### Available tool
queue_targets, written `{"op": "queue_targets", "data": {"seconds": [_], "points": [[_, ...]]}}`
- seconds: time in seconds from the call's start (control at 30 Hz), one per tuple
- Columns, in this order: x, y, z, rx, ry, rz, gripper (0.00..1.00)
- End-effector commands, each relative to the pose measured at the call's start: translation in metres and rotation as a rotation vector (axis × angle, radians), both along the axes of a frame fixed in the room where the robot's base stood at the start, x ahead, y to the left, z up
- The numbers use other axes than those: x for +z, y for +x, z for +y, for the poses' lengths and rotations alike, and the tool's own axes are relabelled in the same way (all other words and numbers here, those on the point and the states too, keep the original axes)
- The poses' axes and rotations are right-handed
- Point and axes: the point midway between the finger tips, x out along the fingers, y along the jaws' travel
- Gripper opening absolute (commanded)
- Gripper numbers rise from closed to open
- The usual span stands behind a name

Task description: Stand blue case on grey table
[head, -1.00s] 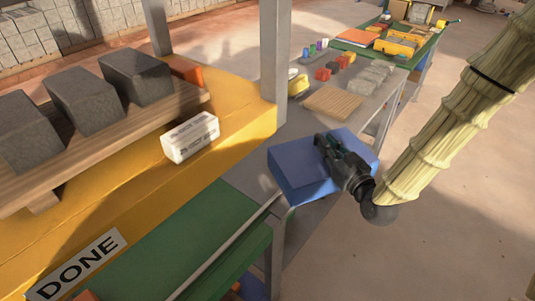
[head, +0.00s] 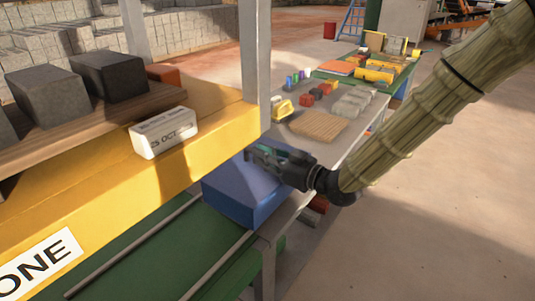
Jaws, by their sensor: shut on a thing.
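The blue case (head: 240,197) is in the middle of the head view, at the near end of the grey table (head: 352,132), beside the yellow beam. My gripper (head: 258,157) comes in from the right and is shut on the upper part of the case. The fingertips are partly hidden against the case, and the yellow beam hides some of its left side. The case looks tilted. I cannot tell whether its underside touches anything.
The yellow beam (head: 150,190) and a grey post (head: 256,60) stand close on the left. A green surface (head: 160,250) with metal rails lies below. A wooden board (head: 318,125), a yellow object (head: 282,110) and several small blocks occupy the grey table farther back.

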Motion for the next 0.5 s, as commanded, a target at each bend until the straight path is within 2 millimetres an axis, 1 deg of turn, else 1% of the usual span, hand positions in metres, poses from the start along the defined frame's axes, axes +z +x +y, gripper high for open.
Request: {"op": "queue_targets", "data": {"seconds": [0.03, 0.3, 0.4, 0.5], "points": [[0.0, 0.011, -0.001, -0.001, 0.0, -0.003, 0.0], [-0.005, 0.064, -0.008, -0.001, 0.0, -0.003, 0.0], [-0.006, 0.079, -0.009, -0.001, 0.002, -0.003, 0.0], [-0.008, 0.088, -0.01, 0.0, 0.001, -0.002, 0.0]]}}
